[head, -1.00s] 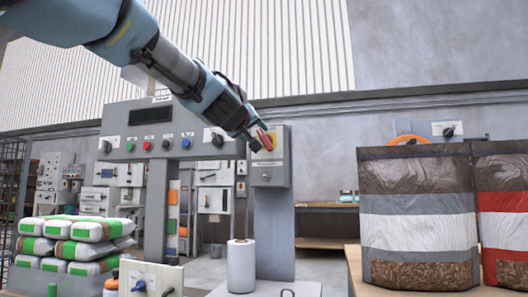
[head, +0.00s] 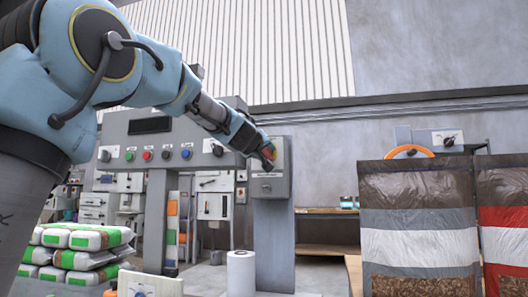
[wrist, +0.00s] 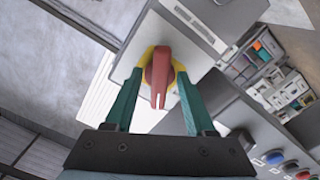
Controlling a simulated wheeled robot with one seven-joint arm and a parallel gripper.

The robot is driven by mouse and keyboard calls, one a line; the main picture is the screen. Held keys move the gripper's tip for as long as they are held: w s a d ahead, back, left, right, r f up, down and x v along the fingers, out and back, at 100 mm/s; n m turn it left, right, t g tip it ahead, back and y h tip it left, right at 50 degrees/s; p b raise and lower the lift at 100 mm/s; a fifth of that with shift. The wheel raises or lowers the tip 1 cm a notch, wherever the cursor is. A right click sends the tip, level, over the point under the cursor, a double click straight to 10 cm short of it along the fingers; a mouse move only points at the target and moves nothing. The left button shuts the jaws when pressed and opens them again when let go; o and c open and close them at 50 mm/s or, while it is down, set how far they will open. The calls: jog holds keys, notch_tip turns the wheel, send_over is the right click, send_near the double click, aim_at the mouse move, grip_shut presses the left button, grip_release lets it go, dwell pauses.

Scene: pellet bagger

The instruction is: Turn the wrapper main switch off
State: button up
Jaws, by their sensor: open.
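The main switch is a red rotary handle (wrist: 159,76) on a yellow plate, fixed to the face of a grey box (head: 281,186). In the wrist view the handle stands between the two teal fingers of my gripper (wrist: 161,84). The fingers are open, one on each side. I cannot tell whether either tip touches the handle or the plate. In the head view my gripper (head: 268,156) is in front of the box and hides most of the switch; only a bit of red and yellow shows.
A grey panel with several coloured buttons and black knobs (head: 148,153) is left of the box. A white film roll (head: 241,272) stands below. Large filled bags (head: 418,225) stand at right, and stacked white-green bags (head: 75,252) at left.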

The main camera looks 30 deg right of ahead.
grip_shut()
jog(key=shift+n, duration=0.3)
jog(key=n, duration=1.1)
jog(key=shift+r, duration=0.1)
dwell(0.4)
jog(key=shift+n, duration=0.3)
grip_release()
